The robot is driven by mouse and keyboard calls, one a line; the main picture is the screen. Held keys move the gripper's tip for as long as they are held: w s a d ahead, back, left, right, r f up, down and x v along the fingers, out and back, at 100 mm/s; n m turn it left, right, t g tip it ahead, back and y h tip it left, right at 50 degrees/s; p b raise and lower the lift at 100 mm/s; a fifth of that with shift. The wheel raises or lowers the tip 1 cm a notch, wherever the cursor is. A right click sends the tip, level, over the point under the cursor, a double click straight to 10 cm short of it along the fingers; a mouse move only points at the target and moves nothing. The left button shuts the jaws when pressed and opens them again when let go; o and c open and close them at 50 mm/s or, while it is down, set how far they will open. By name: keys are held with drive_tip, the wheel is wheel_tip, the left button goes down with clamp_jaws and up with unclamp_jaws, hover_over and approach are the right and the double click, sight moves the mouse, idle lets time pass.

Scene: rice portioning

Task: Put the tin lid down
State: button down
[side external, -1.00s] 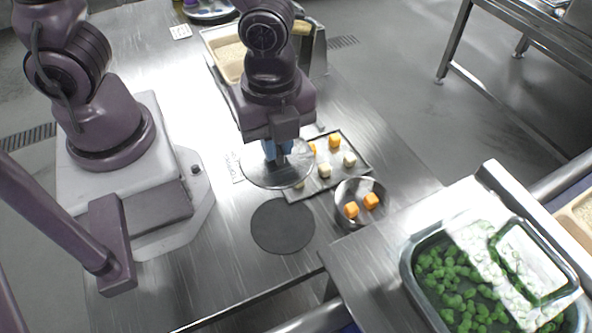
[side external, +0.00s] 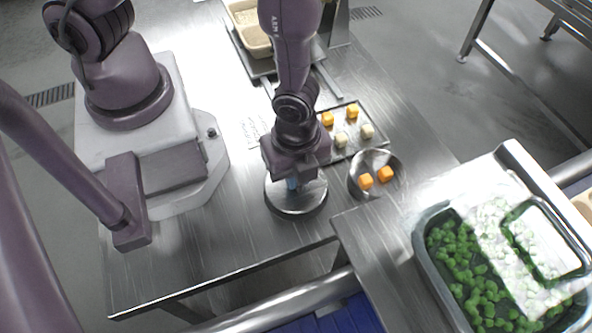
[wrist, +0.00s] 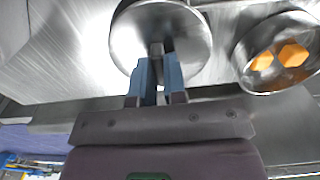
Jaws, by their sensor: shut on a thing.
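The tin lid (side external: 311,197) is a shiny round metal disc with a small knob in its middle. My gripper (side external: 292,183) points down with its blue fingers closed on the knob. In the wrist view, the fingers (wrist: 157,66) pinch the knob and the lid (wrist: 190,35) spreads out beyond them. The lid looks level and sits over the spot of the dark round mat, which it almost fully covers. I cannot tell whether the lid touches the mat or hovers just above it.
A metal bowl (side external: 353,184) with orange cubes stands to the right of the lid, close to it. Behind is a tray (side external: 352,152) with orange and pale cubes. A pan of green pieces (side external: 421,246) is at the right. Bare table (side external: 215,235) lies to the left.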

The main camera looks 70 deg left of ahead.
drive_tip(key=shift+f, duration=0.35)
drive_tip(key=shift+f, duration=0.1)
drive_tip(key=c, duration=1.2)
unclamp_jaws()
wheel_tip(320, 180, up, 13)
drive_tip(key=shift+s+a+r+n+t, duration=0.15)
drive_tip(key=shift+a+r+n+t, duration=0.8)
drive_tip(key=shift+a+r+n, duration=1.85)
drive_tip(key=shift+s+a+r+n+t, duration=0.15)
drive_tip(key=shift+a+r+n+t, duration=0.75)
drive_tip(key=shift+a+r+n, duration=1.95)
drive_tip(key=shift+s+a+r+n+t, duration=0.15)
drive_tip(key=shift+a+r+n+t, duration=1.25)
drive_tip(key=shift+r+n, duration=2.3)
